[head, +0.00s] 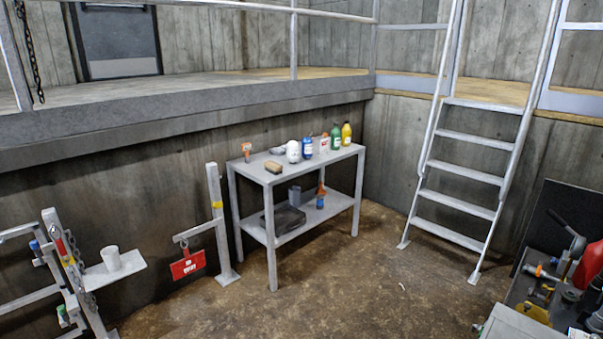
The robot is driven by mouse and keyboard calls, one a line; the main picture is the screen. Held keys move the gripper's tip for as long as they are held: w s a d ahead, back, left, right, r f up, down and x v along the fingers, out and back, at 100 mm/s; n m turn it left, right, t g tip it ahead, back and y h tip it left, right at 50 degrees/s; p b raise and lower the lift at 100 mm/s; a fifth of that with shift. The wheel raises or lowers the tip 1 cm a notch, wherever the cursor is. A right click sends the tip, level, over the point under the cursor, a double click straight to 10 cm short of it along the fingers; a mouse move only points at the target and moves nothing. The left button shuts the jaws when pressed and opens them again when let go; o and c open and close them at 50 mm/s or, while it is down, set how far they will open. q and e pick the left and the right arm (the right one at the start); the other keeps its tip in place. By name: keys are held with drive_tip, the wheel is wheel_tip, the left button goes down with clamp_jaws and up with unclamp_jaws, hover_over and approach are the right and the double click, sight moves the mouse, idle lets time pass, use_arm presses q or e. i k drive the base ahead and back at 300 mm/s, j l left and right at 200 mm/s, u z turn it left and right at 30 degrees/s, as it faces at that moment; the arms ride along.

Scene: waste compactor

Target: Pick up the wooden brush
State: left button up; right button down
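The wooden brush (273,167) lies on the top shelf of a grey metal table (262,178), near its front left part. It looks like a small block with a tan top and a dark lower part. Nothing covers it from this side. Neither of my grippers shows in the head view.
Several bottles, including a white one (293,151) and a blue one (308,147), stand behind the brush. An orange-handled tool (246,149) is at the left corner. A post with a red sign (188,265) stands left of the table. Floor (370,265) before the table is clear.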

sight(273, 167)
drive_tip(key=i, duration=1.85)
drive_tip(key=i+u, duration=0.1)
drive_tip(key=i, duration=0.9)
drive_tip(key=i+l+u, duration=0.1)
drive_tip(key=i, duration=0.85)
drive_tip(key=i+l+u, duration=0.2)
